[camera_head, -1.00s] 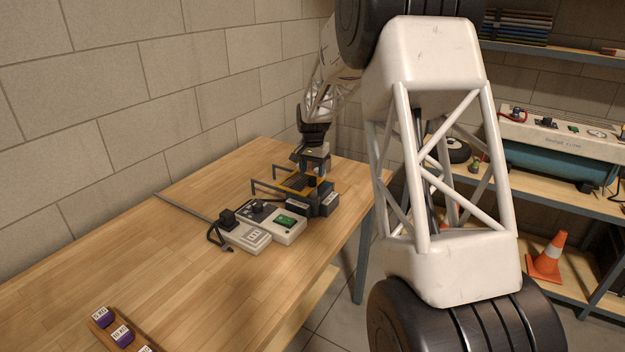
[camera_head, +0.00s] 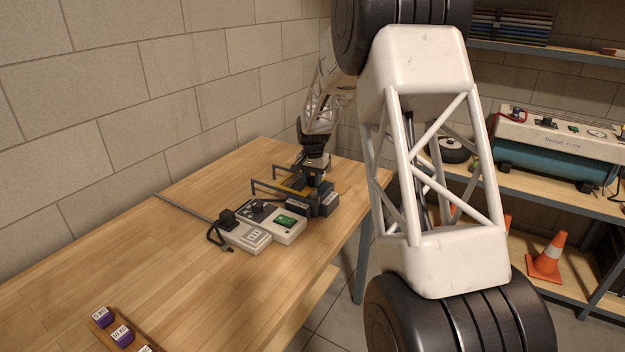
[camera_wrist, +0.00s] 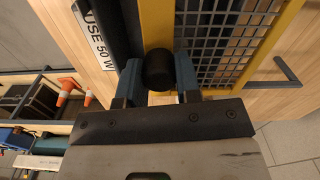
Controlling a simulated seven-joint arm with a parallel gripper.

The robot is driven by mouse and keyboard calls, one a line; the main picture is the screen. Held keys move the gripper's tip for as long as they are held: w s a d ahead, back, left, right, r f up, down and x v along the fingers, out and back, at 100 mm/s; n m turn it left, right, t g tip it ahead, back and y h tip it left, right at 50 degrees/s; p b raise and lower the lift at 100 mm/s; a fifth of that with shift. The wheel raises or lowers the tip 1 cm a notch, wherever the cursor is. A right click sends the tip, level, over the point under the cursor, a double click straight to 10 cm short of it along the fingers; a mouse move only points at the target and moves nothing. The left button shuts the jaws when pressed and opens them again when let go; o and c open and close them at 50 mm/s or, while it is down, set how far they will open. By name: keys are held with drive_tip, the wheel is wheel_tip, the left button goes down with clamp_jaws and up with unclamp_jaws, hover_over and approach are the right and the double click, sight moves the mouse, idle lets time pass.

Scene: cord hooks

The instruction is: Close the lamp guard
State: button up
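The lamp guard (camera_wrist: 222,60) is a grey mesh in a yellow frame. It fills the upper right of the wrist view, beside a dark housing with a label reading "USE 50 W". In the head view its yellow frame (camera_head: 291,187) shows on the far part of the bench, partly hidden by my gripper. A round black knob (camera_wrist: 159,69) stands on the yellow frame. My gripper (camera_wrist: 159,75) has one blue finger on each side of the knob, with no clear gap. It also shows in the head view (camera_head: 315,184), low over the guard. The guard's exact angle is hard to tell.
A grey control box (camera_head: 273,222) with a green screen and a second grey unit (camera_head: 244,236) stand in front. Dark blocks (camera_head: 326,204) sit beside the guard, and grey rails (camera_head: 266,188) stand left. A wooden holder (camera_head: 103,322) lies nearest. The bench's left is mostly clear.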

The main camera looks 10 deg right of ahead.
clamp_jaws()
drive_tip(key=shift+s+d, duration=1.6)
drive_tip(key=o, duration=0.7)
unclamp_jaws()
drive_tip(key=shift+o, duration=0.3)
drive_tip(key=shift+r, duration=0.15)
wheel_tip(320, 180, up, 8)
drive_tip(key=shift+f, duration=0.2)
